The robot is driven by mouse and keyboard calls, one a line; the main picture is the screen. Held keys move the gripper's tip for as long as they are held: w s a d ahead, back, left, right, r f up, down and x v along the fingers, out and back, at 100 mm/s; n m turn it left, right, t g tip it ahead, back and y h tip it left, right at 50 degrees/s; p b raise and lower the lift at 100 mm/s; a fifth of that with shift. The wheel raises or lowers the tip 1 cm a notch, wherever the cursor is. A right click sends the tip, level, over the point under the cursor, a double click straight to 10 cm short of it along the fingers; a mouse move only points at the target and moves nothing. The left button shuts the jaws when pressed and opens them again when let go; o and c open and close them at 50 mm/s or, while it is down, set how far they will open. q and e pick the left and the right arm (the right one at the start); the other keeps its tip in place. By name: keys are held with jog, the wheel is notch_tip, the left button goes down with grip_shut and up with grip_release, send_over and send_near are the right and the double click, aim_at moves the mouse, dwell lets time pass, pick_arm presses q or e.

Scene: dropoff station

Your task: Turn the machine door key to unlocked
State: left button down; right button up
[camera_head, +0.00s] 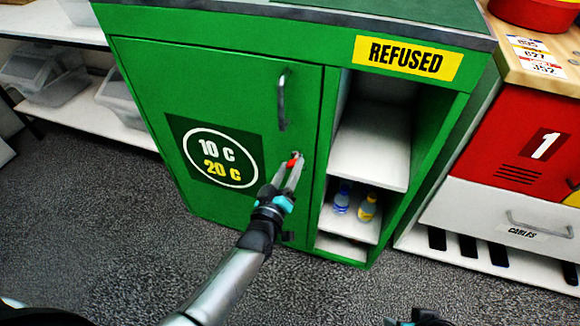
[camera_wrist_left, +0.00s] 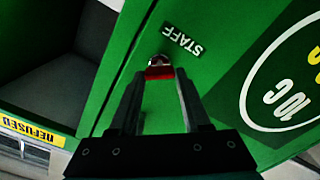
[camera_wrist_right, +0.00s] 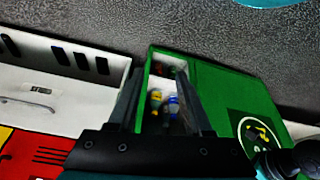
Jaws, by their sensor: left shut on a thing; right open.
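The green machine door (camera_head: 220,100) is closed, with a grey handle (camera_head: 282,100) near its right edge and a "10 C 20 C" sign. The key (camera_head: 294,160) has a red grip and sits at the door below the handle. In the left wrist view the red key (camera_wrist_left: 159,72) shows at a round metal lock (camera_wrist_left: 160,59) beside a "STAFF" label (camera_wrist_left: 182,40). My left gripper (camera_head: 291,170) is shut on the key, its fingers on either side of it. My right gripper (camera_wrist_right: 172,85) is open and empty, away from the door; only its top shows at the bottom of the head view.
Right of the door are open white shelves (camera_head: 370,146) with a blue bottle (camera_head: 342,199) and a yellow bottle (camera_head: 367,208). A red cabinet with a white drawer (camera_head: 490,215) stands further right. A shelf with clear bins (camera_head: 45,70) is at left. The carpet (camera_head: 90,220) in front is clear.

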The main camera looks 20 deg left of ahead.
pick_arm(q)
jog(key=shift+n, duration=1)
jog(key=n, duration=0.3)
jog(key=shift+f+n, duration=0.1)
jog(key=shift+n, duration=1)
jog(key=n+b, duration=0.1)
jog(key=n, duration=0.1)
jog(key=shift+n, duration=0.8)
pick_arm(e)
jog(key=shift+r, duration=1.3)
pick_arm(q)
jog(key=shift+c, duration=1.8)
grip_release()
